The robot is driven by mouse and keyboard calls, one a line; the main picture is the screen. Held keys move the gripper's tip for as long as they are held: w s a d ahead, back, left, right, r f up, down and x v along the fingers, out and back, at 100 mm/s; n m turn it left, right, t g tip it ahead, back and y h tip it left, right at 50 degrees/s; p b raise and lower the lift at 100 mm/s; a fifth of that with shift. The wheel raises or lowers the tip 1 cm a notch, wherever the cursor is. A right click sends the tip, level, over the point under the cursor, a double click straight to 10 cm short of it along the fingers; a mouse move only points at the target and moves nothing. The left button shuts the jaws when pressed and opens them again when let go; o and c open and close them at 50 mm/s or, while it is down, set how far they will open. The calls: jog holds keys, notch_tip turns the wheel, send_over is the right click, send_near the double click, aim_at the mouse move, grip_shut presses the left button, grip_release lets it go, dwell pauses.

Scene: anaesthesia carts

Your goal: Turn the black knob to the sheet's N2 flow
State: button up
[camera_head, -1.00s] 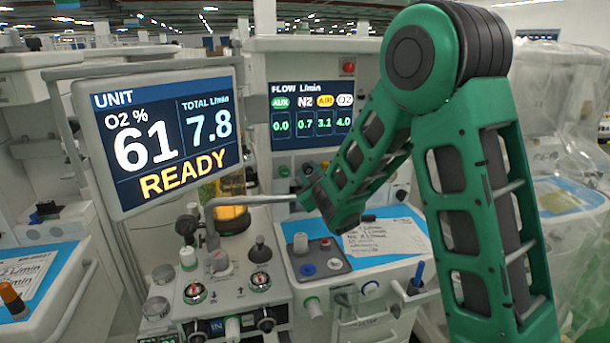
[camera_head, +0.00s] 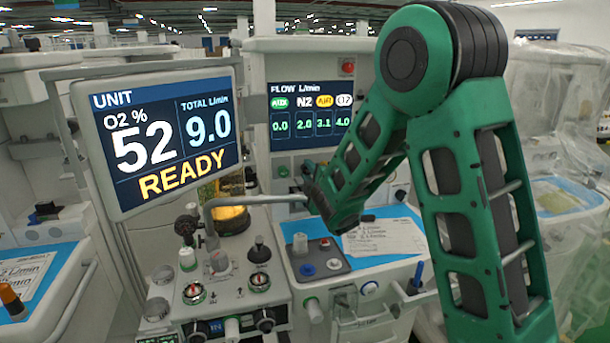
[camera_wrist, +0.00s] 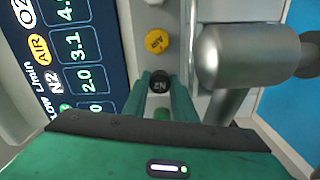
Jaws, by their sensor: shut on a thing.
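The black knob (camera_wrist: 160,82), marked N2, sits between the two green fingers of my gripper (camera_wrist: 162,88) in the wrist view. The fingers are shut on it. In the head view my arm hides the knob and most of the gripper. The flow screen (camera_head: 312,110) reads AUX 0.0, N2 2.0, AIR 3.1, O2 4.0. The wrist view also shows N2 2.0 on this screen (camera_wrist: 75,60). A white sheet (camera_head: 385,238) lies on the cart's blue top; its writing is too small to read here.
A yellow AIR knob (camera_wrist: 156,41) is beside the black one, and a green knob (camera_wrist: 165,114) is on its other side. A thick grey metal cylinder (camera_wrist: 222,55) stands close to the right finger. The unit screen (camera_head: 165,138) shows O2 52%, total 9.0, READY.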

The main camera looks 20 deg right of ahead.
jog(key=shift+a+f+n, duration=0.1)
jog(key=shift+f+n, duration=0.1)
jog(key=shift+n, duration=0.3)
jog(key=o, duration=1)
jog(key=shift+s, duration=0.1)
jog(key=shift+o, duration=0.2)
